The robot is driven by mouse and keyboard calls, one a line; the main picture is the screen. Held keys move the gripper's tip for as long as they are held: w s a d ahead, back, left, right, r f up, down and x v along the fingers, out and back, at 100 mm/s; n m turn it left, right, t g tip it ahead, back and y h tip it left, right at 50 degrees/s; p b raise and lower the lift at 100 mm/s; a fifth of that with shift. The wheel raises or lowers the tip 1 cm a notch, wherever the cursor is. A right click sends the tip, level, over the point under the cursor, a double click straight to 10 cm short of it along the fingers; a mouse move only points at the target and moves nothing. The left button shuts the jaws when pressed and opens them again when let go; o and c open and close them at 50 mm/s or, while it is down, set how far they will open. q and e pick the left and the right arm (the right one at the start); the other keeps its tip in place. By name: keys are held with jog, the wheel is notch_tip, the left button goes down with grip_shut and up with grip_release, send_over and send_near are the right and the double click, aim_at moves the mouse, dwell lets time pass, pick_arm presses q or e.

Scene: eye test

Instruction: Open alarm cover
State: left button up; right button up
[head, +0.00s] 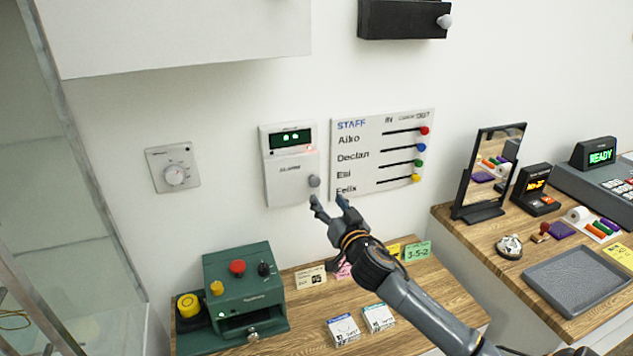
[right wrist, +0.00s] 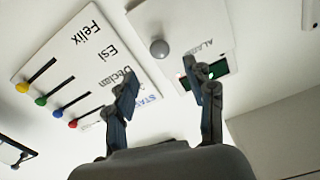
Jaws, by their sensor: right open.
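The white alarm box (head: 282,140) hangs on the wall, with a small green-lit display at its top. Its lower cover, the alarm cover (head: 285,184), is marked ALARM and lies shut against the box. A grey round knob (head: 314,181) sits at the cover's lower right; in the right wrist view the knob (right wrist: 159,49) shows beyond and between my fingers. My right gripper (head: 327,199) is open and empty, just below and right of the knob, apart from it. The alarm box is partly hidden by a finger in the right wrist view. My left gripper is out of view.
A STAFF board (head: 375,165) with coloured sliders is right beside the alarm box. A dial (head: 174,176) is on the wall at left. Below stand a green machine (head: 243,290) and cards on a wooden counter (head: 300,325). A mirror (head: 489,172) stands at right.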

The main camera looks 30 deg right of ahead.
aim_at(316, 184)
jog(key=p+x, duration=0.2)
jog(key=x, duration=0.7)
jog(key=shift+c, duration=0.4)
grip_shut()
